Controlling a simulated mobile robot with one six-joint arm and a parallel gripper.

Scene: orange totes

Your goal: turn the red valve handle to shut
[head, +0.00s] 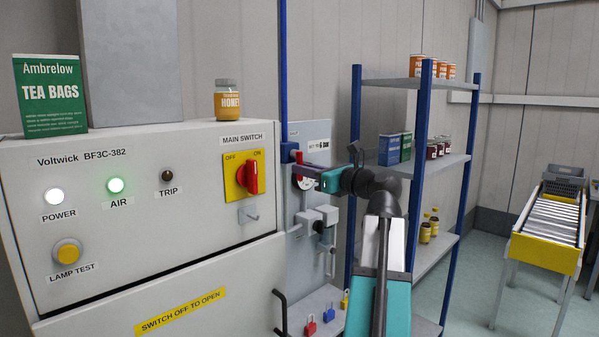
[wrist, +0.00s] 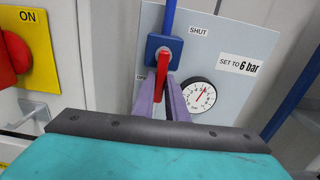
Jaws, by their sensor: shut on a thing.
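The red valve handle (wrist: 161,78) shows in the wrist view on a blue valve body (wrist: 165,50) below a blue pipe. The handle points down in that view. A SHUT label (wrist: 198,31) is to its upper right; another label to its lower left is partly hidden. My gripper (wrist: 162,98) is shut on the handle, with a purple-grey finger on either side. In the head view the handle (head: 299,157) is small and partly hidden, with my gripper (head: 308,176) at it.
A pressure gauge (wrist: 199,94) sits right of the fingers, beside a "SET TO 6 bar" label. Left is a cabinet (head: 150,230) with a red main switch (head: 252,177). Below are several padlocks (head: 329,314). A blue-posted shelf (head: 425,165) stands right, close behind my arm.

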